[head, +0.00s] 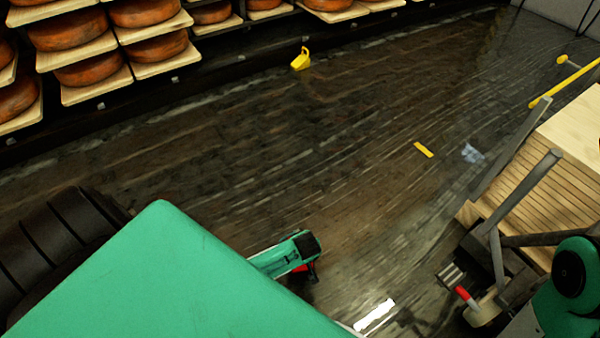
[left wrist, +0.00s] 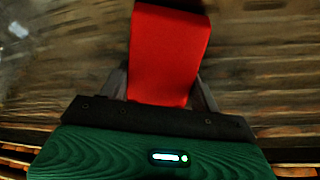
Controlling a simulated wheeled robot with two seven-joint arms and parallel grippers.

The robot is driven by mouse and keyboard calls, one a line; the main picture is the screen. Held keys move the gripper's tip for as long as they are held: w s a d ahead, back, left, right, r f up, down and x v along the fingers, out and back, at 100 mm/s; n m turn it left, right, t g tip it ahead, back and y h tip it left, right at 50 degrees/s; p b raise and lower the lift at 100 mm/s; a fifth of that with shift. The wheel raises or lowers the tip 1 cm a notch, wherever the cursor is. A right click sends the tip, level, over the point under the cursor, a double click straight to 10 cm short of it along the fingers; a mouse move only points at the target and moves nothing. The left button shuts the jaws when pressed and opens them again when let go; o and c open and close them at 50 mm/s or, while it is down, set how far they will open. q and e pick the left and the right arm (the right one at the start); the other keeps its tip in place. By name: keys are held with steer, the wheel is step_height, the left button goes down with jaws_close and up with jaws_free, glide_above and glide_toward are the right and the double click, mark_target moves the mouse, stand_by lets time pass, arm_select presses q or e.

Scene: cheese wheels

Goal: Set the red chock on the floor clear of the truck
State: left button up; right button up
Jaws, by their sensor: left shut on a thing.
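The red chock (left wrist: 168,55) is a plain red block. In the left wrist view it stands out between the dark fingers of my left gripper (left wrist: 160,90), which is shut on it. In the head view the left gripper (head: 311,270) is at lower centre, with only a little red of the chock (head: 302,268) showing under it. I cannot tell how high the chock is above the floor. The truck (head: 535,205), with a slatted wooden deck and grey posts, stands at the right, apart from the chock. My right gripper does not show.
The dark, wet-looking plank floor (head: 230,140) is broadly clear between gripper and shelves. A yellow jug-like thing (head: 301,60), a yellow strip (head: 424,150) and a pale blue scrap (head: 472,153) lie on it. Shelves with cheese wheels (head: 72,30) line the upper left.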

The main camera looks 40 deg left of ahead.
arm_select(q)
steer(key=shift+f, duration=0.1)
steer(key=shift+f, duration=0.1)
steer(key=o, duration=1.2)
